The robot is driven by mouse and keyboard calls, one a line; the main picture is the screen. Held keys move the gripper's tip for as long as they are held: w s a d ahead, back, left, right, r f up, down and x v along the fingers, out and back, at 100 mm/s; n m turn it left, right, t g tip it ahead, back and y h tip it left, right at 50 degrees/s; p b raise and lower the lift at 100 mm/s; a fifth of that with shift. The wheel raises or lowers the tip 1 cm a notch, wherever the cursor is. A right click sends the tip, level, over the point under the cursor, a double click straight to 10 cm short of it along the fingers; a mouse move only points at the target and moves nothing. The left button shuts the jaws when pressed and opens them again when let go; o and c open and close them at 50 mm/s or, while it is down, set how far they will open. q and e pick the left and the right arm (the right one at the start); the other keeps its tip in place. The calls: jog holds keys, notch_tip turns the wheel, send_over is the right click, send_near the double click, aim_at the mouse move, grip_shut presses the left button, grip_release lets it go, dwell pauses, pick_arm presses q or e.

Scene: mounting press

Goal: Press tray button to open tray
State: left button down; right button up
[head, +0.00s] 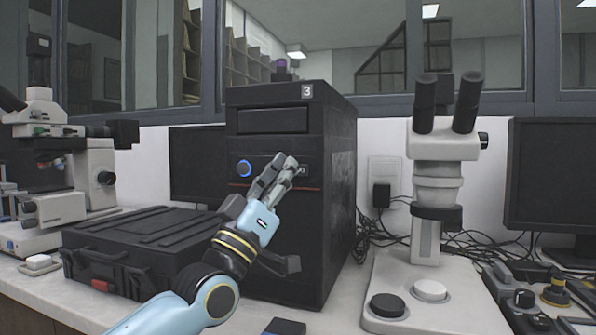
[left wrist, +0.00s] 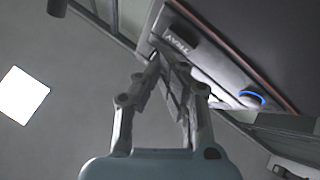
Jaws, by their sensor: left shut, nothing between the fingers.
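A tall black machine (head: 283,200) marked 3 stands in the middle of the head view. A dark panel (head: 272,121) is set in its upper front, and below it is a round blue-ringed button (head: 245,168). My left gripper (head: 285,162) is shut and empty, its fingertips at the front to the right of that button. They hide part of the front there. The blue-ringed button (left wrist: 252,98) also shows there. My right gripper is out of view.
A black case (head: 145,245) lies left of the machine, with a microscope (head: 62,165) beyond it. A stereo microscope (head: 440,170) stands on a white base to the right. Loose cables (head: 480,240) run behind it. A dark monitor (head: 550,180) is at far right.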

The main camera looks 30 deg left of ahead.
pick_arm(q)
jog(key=shift+w, duration=0.1)
dwell(0.3)
jog(key=shift+w+a, duration=0.1)
jog(key=shift+w, duration=0.25)
jog(key=shift+w+a+b, duration=0.1)
jog(key=shift+w+b, duration=0.2)
jog(key=shift+w, duration=0.05)
dwell(0.6)
jog(key=shift+s, duration=0.1)
jog(key=shift+s+d+p, duration=0.2)
jog(key=shift+s+p, duration=0.35)
jog(key=shift+s, duration=0.25)
jog(key=s+p, duration=0.1)
jog(key=s, duration=0.1)
jog(key=s+d+p, duration=0.1)
jog(key=s, duration=0.1)
jog(key=shift+s+d, duration=0.1)
jog(key=shift+s, duration=0.2)
